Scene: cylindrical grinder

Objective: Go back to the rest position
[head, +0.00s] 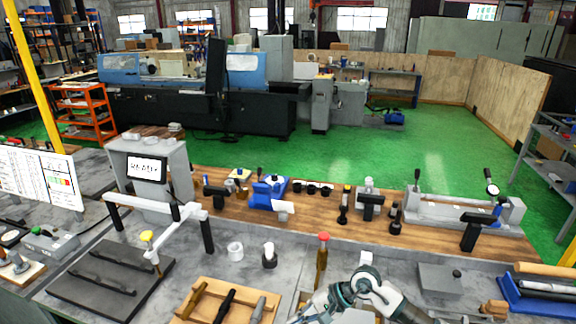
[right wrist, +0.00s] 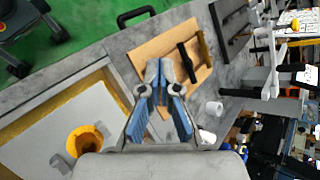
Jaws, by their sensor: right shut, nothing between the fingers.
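My right arm comes in at the bottom centre of the head view, over the front of the grey bench (head: 215,263). Its gripper is mostly cut off by the lower edge there. In the right wrist view my right gripper (right wrist: 160,68) shows two blue-padded fingers, shut and empty. In that picture it lies in front of the wooden board (right wrist: 150,47) that holds dark and brass tools; its height above the bench is unclear. My left gripper is not in view.
A red-topped brass post (head: 322,260) stands close left of my right arm. A white cup (head: 235,251), a white frame (head: 160,212) and a dark plate (head: 105,287) are farther left. A blue tray (head: 540,294) is at the right.

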